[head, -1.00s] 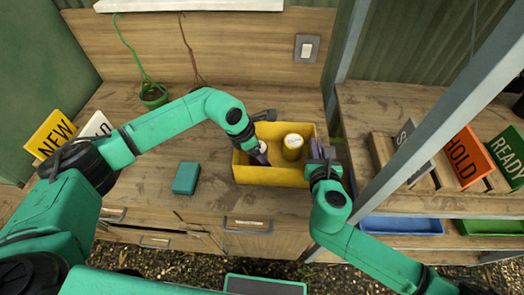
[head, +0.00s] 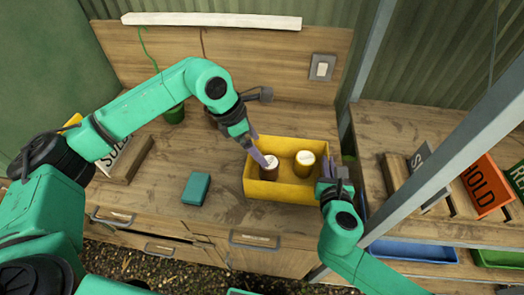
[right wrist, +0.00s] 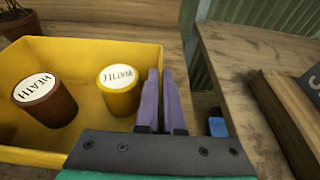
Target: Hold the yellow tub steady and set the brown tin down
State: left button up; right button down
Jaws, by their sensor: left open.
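The yellow tub (head: 287,190) stands on the wooden bench; it also shows in the right wrist view (right wrist: 90,60). The brown tin (head: 269,174), with a white lid reading HEATH, stands upright inside the tub's left part; the right wrist view shows it clear of fingers (right wrist: 55,112). My left gripper (head: 257,155) is open, its fingers just above and beside the tin's lid. My right gripper (right wrist: 160,100) is shut on the tub's right wall, one finger on each side; the wall between the fingers is mostly hidden.
A yellow tin (head: 304,165) labelled WATTLE stands in the tub's right part. A teal box (head: 196,188) lies left of the tub. A metal post (head: 440,165) rises at right, before a shelf with signs and a blue tray (head: 412,251).

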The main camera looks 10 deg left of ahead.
jog(key=c, duration=1)
grip_release()
jog(key=shift+o, duration=0.2)
jog(key=shift+s, duration=0.1)
